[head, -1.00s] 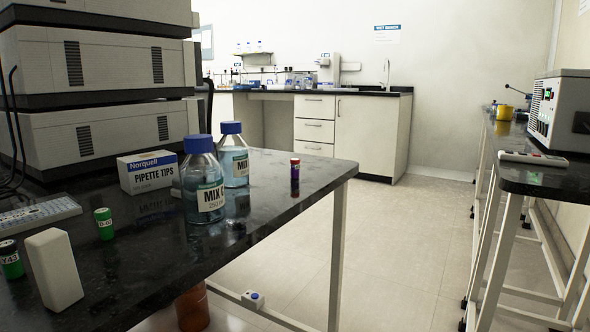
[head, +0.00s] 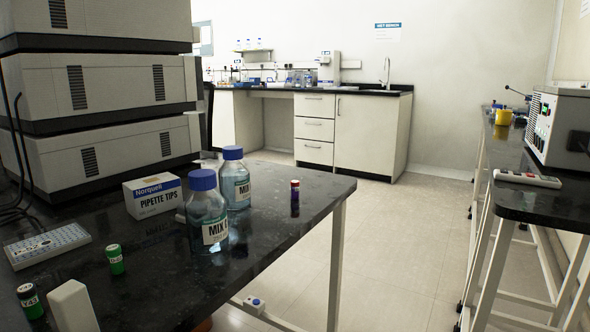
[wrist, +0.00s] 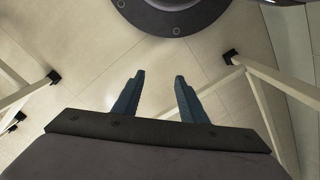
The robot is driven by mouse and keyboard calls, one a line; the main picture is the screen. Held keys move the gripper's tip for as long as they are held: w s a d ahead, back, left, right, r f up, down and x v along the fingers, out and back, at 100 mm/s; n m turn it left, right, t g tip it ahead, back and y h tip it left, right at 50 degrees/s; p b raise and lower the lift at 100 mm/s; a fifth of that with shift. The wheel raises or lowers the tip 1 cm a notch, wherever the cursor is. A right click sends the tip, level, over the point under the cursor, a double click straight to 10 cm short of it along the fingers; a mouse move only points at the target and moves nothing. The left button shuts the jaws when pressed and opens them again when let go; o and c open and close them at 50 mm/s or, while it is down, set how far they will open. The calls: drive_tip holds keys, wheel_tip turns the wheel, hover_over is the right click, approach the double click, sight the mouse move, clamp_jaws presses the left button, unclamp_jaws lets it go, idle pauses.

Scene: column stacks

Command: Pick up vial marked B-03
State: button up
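A green vial (head: 116,259) stands upright on the black bench at the left of the head view; its white label is too small to read surely. I cannot tell which one is B-03. My gripper (wrist: 158,78) shows only in the wrist view. Its two blue fingers are apart and empty, over the floor, away from the vials.
Two blue-capped bottles (head: 208,212) (head: 235,178) stand mid-bench beside a pipette tips box (head: 153,195). A white rack (head: 47,246) and a white block (head: 73,308) are at the left, below stacked instruments (head: 110,88). White bench legs (wrist: 278,84) show near my gripper.

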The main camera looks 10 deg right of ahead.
drive_tip(key=w+r+t+p, duration=0.1)
drive_tip(key=w+r+p, duration=0.2)
drive_tip(key=r+p, duration=1)
drive_tip(key=w+r+t+p, duration=0.1)
drive_tip(key=w+r+p, duration=0.2)
drive_tip(key=r+p, duration=1.1)
drive_tip(key=w+r+t+p, duration=0.1)
drive_tip(key=w+r+p, duration=0.2)
drive_tip(key=r+p, duration=1)
drive_tip(key=t+p, duration=0.5)
drive_tip(key=p, duration=0.4)
approach(296, 188)
drive_tip(key=s+a+f, duration=0.2)
drive_tip(key=s+f, duration=0.1)
drive_tip(key=s, duration=0.6)
drive_tip(key=w+t, duration=0.1)
drive_tip(key=w, duration=0.2)
drive_tip(key=w+d+f+t, duration=0.1)
drive_tip(key=w+t, duration=0.1)
drive_tip(key=w, duration=0.1)
drive_tip(key=w+f+t, duration=0.1)
drive_tip(key=w, duration=0.2)
drive_tip(key=shift+d+f+m+t+h, duration=0.2)
drive_tip(key=shift+d+m+t+h, duration=0.15)
drive_tip(key=shift+m+t+h, duration=0.05)
drive_tip(key=shift+w+d+t, duration=0.1)
drive_tip(key=shift+w+t, duration=0.3)
drive_tip(key=shift+x, duration=1.05)
drive_tip(key=shift+w+p, duration=0.1)
drive_tip(key=shift+p, duration=0.25)
